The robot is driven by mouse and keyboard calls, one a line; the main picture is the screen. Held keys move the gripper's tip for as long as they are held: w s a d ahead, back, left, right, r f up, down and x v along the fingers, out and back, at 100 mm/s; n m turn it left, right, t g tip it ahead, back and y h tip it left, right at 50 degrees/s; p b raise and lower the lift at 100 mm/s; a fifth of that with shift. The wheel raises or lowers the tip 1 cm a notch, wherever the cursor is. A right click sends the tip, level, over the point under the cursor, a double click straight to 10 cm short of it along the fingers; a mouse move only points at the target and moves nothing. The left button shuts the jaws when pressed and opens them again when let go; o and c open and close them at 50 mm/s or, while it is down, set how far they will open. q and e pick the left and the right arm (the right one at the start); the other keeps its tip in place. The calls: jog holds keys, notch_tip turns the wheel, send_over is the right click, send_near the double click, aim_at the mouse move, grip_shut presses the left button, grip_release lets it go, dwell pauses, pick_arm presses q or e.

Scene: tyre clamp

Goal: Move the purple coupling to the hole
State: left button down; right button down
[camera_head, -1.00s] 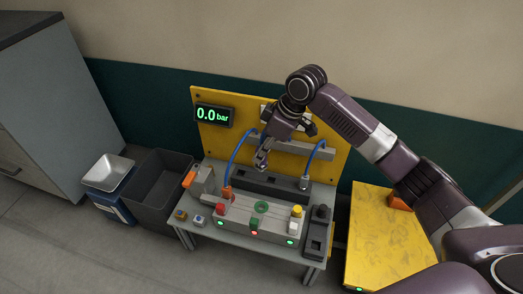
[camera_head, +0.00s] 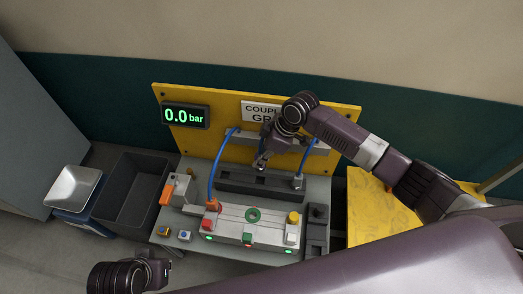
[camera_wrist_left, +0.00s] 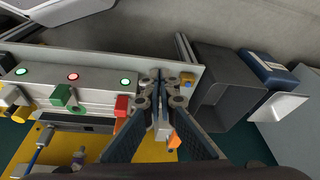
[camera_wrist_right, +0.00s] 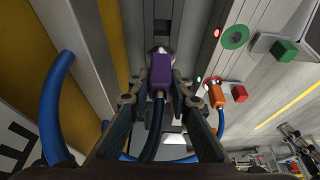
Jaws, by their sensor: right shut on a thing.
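The purple coupling (camera_wrist_right: 161,72) sits upright between the fingers of my right gripper (camera_wrist_right: 159,88), with a silver end ahead and a blue hose running back below. In the head view my right gripper (camera_head: 261,162) is just above the dark slotted rail (camera_head: 235,178) at the back of the bench. The coupling is mostly hidden there by the gripper. The rail's dark slots show ahead of the coupling in the right wrist view; I cannot tell which one is the hole. My left gripper (camera_wrist_left: 160,85) looks shut and empty, in front of the bench's left part.
A grey clamp block (camera_head: 225,222) with a green ring (camera_head: 253,215) stands in front of the rail. An orange coupling (camera_head: 212,204) and a second hose plug (camera_head: 298,181) stand beside it. A yellow panel with a 0.0 bar display (camera_head: 184,115) rises behind. A dark bin (camera_head: 130,200) stands left.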

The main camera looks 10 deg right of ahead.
aim_at(260, 171)
pick_arm(q)
jog(key=shift+s, duration=0.2)
pick_arm(e)
jog(key=shift+s, duration=0.1)
